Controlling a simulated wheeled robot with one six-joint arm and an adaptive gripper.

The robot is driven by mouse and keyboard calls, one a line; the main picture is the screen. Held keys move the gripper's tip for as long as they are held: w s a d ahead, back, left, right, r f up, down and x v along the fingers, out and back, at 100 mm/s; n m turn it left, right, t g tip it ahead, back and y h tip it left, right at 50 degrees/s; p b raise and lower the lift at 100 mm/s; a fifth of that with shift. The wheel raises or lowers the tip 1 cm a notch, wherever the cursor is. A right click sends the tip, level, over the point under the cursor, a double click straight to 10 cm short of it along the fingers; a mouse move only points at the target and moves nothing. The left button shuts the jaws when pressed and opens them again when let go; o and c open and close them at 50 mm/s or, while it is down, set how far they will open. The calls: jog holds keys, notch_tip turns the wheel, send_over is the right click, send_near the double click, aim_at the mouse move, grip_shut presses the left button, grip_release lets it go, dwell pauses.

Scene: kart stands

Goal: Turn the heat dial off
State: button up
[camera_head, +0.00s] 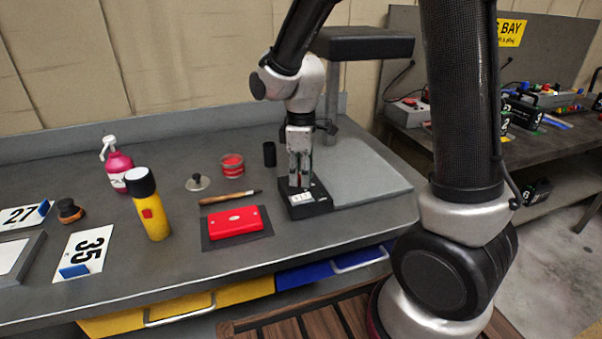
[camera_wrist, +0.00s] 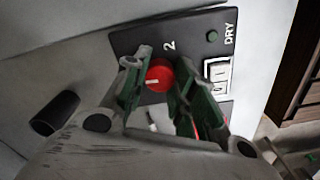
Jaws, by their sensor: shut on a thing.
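The heat dial (camera_wrist: 159,74) is a round red knob with a short white mark on its face, seen in the wrist view. It sits on a black control box (camera_wrist: 135,40) marked "2" and "DRY". My gripper (camera_wrist: 160,82) has its green-padded fingers on either side of the dial, shut on it. In the head view my gripper (camera_head: 299,184) points down onto the control box (camera_head: 308,208), and its fingers hide the dial there. The lower part of the box face is partly hidden behind the fingers in the wrist view.
A white rocker switch (camera_wrist: 217,76) and a small green button (camera_wrist: 212,36) are on the box near the dial.

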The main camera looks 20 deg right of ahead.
jog(key=shift+n, duration=0.7)
jog(key=o, duration=1.1)
jog(key=shift+c, duration=0.2)
jog(key=shift+r, duration=0.1)
notch_tip(320, 180, up, 12)
